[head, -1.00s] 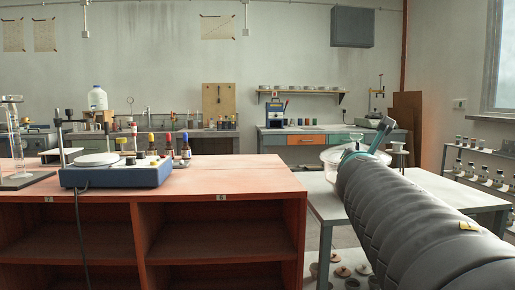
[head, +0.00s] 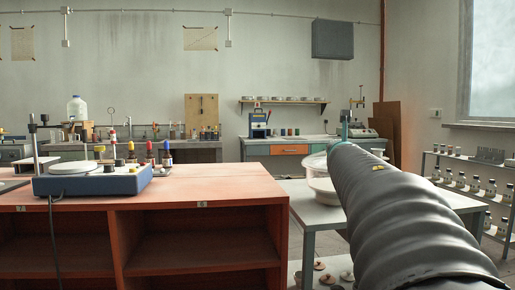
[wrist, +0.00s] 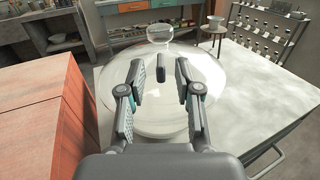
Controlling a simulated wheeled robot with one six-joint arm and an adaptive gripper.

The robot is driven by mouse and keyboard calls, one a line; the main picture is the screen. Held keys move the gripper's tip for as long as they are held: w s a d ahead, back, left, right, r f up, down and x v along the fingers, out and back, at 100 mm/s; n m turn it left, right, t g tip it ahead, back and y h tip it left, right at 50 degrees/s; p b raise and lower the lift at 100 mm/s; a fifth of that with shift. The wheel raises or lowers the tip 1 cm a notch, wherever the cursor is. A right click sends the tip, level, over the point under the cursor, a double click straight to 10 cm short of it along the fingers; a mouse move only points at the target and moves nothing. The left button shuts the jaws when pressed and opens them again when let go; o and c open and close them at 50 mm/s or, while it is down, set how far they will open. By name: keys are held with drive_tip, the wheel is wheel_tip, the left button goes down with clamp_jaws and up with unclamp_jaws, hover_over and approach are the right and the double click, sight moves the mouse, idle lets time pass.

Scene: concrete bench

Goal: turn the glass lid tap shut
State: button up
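The round clear glass lid (wrist: 110,82) sits on a pale table in the wrist view. A small dark upright bar, apparently the tap handle (wrist: 161,69), stands above the lid between the lines of my two fingers. My gripper (wrist: 162,88) is open, with a gap on both sides of the bar; I see no contact. Whether the bar is between the fingertips or beyond them is hard to tell. In the head view the glass lid (head: 317,163) shows left of my arm, above a white base (head: 322,190). My arm hides most of the gripper and the tap there.
The pale table (wrist: 245,85) has bare room right of the glass. An orange-red bench (head: 190,187) stands to its left, bearing a blue hotplate (head: 95,180) and several bottles. A small stand (wrist: 215,28) is near the table's far edge. A bottle rack (head: 470,180) is at right.

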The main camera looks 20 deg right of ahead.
drive_tip(key=shift+x, duration=2.1)
clamp_jaws()
